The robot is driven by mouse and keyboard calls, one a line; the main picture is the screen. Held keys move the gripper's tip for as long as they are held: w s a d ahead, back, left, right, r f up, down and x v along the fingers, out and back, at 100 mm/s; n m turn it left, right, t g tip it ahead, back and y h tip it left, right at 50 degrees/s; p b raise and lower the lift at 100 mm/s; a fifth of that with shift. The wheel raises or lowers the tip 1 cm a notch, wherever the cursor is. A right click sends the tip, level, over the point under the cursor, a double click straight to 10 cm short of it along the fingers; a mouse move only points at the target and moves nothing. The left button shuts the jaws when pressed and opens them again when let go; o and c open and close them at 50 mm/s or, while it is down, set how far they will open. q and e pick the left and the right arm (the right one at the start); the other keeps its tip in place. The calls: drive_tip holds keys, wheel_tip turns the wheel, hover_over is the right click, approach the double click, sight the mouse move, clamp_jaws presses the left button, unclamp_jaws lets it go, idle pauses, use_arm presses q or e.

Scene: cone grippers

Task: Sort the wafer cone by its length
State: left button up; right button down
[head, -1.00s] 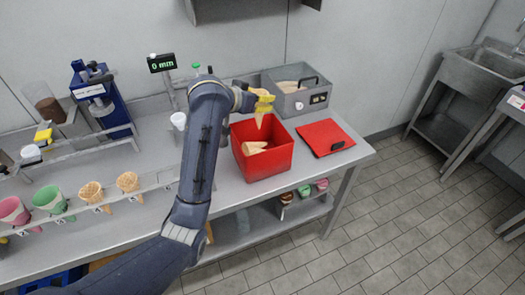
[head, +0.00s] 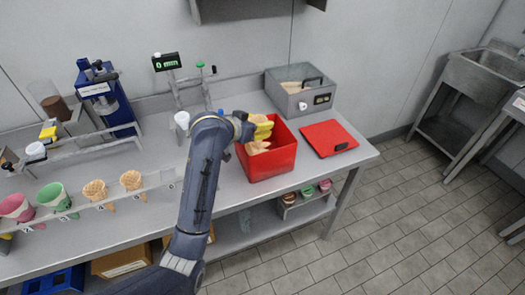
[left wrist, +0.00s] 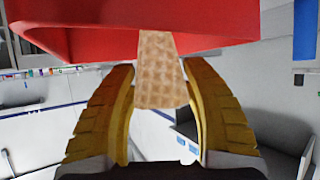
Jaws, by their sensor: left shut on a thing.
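My left gripper (head: 262,130) has yellow ribbed fingers and is at the mouth of the red box (head: 270,166). It is shut on a tan wafer cone. In the left wrist view the held wafer cone (left wrist: 160,82) lies between the two fingers of the gripper (left wrist: 159,66), in front of the red box wall (left wrist: 80,42). In the head view pale wafer (head: 256,147) shows just under the fingers inside the box; I cannot tell held cone from cones lying there. My right gripper is not in view.
A slotted rail holds a pink cone (head: 16,208), a green cone (head: 53,197) and wafer cones (head: 96,191), (head: 132,181). A display (head: 166,62) reads 0 mm. A grey bin (head: 301,92) stands behind the box. A red lid (head: 328,138) lies to its right.

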use_arm(q)
drive_tip(key=shift+f, duration=0.25)
drive_tip(key=o, duration=0.9)
drive_tip(key=v, duration=1.2)
